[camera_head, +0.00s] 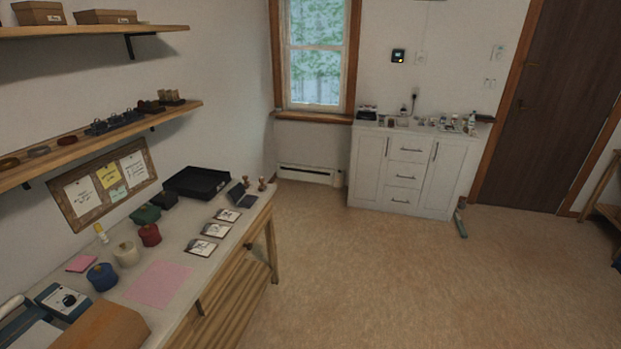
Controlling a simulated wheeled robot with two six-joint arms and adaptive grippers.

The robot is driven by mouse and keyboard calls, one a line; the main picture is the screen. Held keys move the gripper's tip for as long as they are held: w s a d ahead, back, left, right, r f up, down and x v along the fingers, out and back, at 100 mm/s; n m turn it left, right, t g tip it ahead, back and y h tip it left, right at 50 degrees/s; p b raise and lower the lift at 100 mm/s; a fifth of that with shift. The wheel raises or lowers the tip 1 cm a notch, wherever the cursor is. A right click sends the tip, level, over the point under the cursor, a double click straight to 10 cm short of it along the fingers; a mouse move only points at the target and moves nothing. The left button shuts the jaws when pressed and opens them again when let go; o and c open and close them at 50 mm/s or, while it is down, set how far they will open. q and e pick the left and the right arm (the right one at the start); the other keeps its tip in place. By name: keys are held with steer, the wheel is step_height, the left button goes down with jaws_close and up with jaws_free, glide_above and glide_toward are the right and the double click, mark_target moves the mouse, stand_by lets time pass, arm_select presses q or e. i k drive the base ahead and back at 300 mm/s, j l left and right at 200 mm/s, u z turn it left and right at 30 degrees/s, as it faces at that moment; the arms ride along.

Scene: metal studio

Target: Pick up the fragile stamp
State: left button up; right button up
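No gripper of mine shows in the head view. Two small wooden-handled items that look like stamps (262,184) stand at the far end of the workbench (225,246), on the left side of the room. Small brown and dark items, possibly stamps too, sit on the middle wall shelf (187,106). No label can be read, so I cannot tell which one is the fragile stamp.
The bench also holds a black tray (196,182), dark ink pads (236,192), several picture cards (202,248), coloured round pots (102,277) and a pink sheet (159,284). A white cabinet (404,174) stands at the back. The floor (400,285) is mostly clear.

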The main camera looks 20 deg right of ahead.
mark_target(246, 184)
steer(key=z, duration=0.3)
steer(key=u, duration=1.1)
steer(key=i+l+u, duration=0.15)
steer(key=l+u, duration=0.3)
steer(key=l, duration=0.25)
steer(key=l+u, duration=0.45)
steer(key=l, duration=0.2)
steer(key=k+l+u, duration=0.1)
steer(key=l+u, duration=0.3)
steer(key=l, duration=0.3)
steer(key=k+l+u, duration=0.2)
steer(key=l+u, duration=0.25)
steer(key=l, duration=0.25)
